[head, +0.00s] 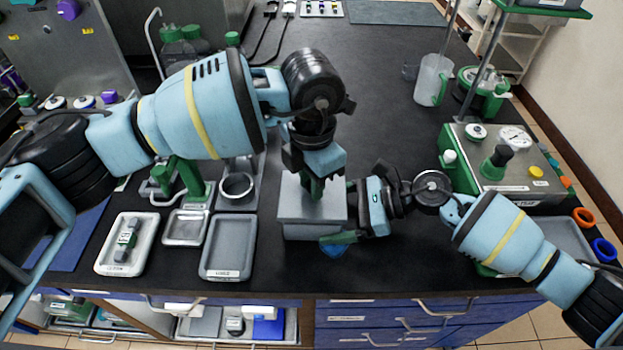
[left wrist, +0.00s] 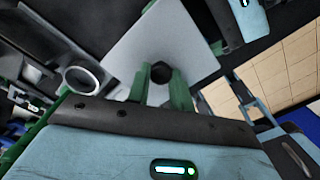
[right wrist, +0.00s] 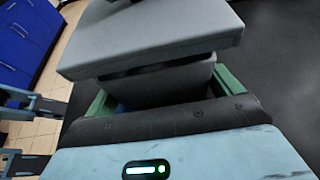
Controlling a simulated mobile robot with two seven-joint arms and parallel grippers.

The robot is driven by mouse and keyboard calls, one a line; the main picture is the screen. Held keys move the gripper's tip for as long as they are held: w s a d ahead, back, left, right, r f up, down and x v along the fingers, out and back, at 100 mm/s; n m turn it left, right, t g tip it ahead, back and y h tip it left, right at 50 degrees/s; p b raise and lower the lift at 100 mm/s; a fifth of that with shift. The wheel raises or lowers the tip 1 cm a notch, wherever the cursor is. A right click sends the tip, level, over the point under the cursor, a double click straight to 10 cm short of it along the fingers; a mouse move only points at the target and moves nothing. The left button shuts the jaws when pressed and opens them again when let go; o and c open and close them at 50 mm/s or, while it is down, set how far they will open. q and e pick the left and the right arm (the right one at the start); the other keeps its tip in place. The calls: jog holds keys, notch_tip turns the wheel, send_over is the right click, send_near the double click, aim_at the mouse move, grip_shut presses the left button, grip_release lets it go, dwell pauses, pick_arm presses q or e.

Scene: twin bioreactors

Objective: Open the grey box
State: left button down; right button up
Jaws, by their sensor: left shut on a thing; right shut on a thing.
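The grey box (head: 297,230) stands on the dark bench, in front of me. Its flat grey lid (head: 296,204) lies over it and has a dark round knob (left wrist: 161,72). My left gripper (head: 316,189) comes down from above and is shut on this knob, with its green fingers on either side. My right gripper (head: 340,238) is low at the box's right side, shut on the box body, which shows between its green fingers in the right wrist view (right wrist: 160,87). A dark strip shows between lid and body there; I cannot tell whether the lid is raised.
Left of the box are a grey tray (head: 228,273), a smaller tray (head: 186,240) and a white tray (head: 101,262) holding a dark device. A metal ring holder (head: 237,186) stands behind them. A control unit (head: 490,160) is at the right.

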pick_arm(q)
jog(key=shift+r, duration=2)
pick_arm(e)
jog(key=o, duration=1.1)
pick_arm(q)
jog(key=shift+g, duration=0.3)
notch_tip(320, 180, down, 5)
jog(key=shift+r+b, duration=0.1)
jog(key=shift+b, duration=0.95)
pick_arm(e)
jog(key=v, duration=1.1)
jog(key=shift+d, duration=0.2)
jog(key=shift+d+r, duration=0.15)
jog(key=shift+d, duration=0.15)
